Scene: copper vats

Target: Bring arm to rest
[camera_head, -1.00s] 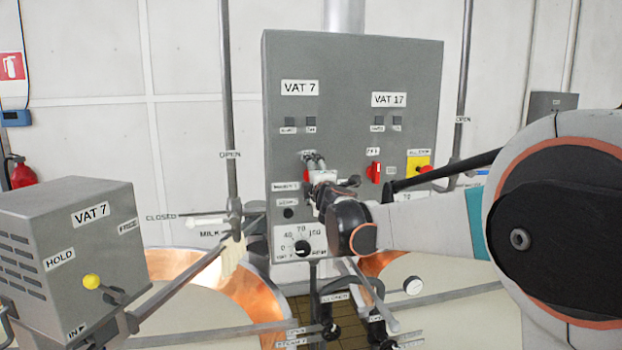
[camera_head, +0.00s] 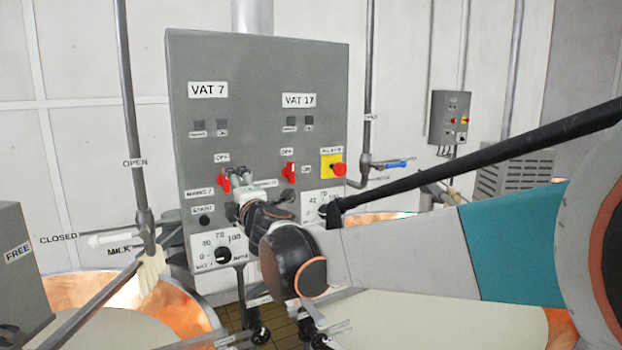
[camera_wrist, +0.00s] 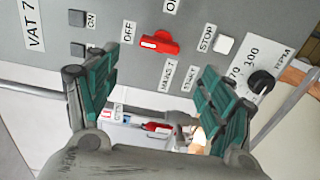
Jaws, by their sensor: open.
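My gripper (camera_head: 238,180) is in front of the grey control panel (camera_head: 180,120), close to the red rotary switch (camera_head: 224,180) on the VAT 7 side. In the wrist view the two green-padded fingers (camera_wrist: 155,95) are spread apart with nothing between them. The red switch (camera_wrist: 160,42) lies just beyond and between the fingertips there, apart from them. Its handle lies along the picture's width, near the OFF label. A white STOP button (camera_wrist: 223,43) and a black dial knob (camera_wrist: 261,82) sit to its right. My arm reaches in from the right in the head view.
A second red switch (camera_head: 288,172) and a red emergency button (camera_head: 338,169) on yellow are on the panel's VAT 17 side. Copper vats (camera_head: 190,310) stand below. A vertical pipe (camera_head: 130,110) with a valve is left of the panel. A smaller control box (camera_head: 449,117) hangs at right.

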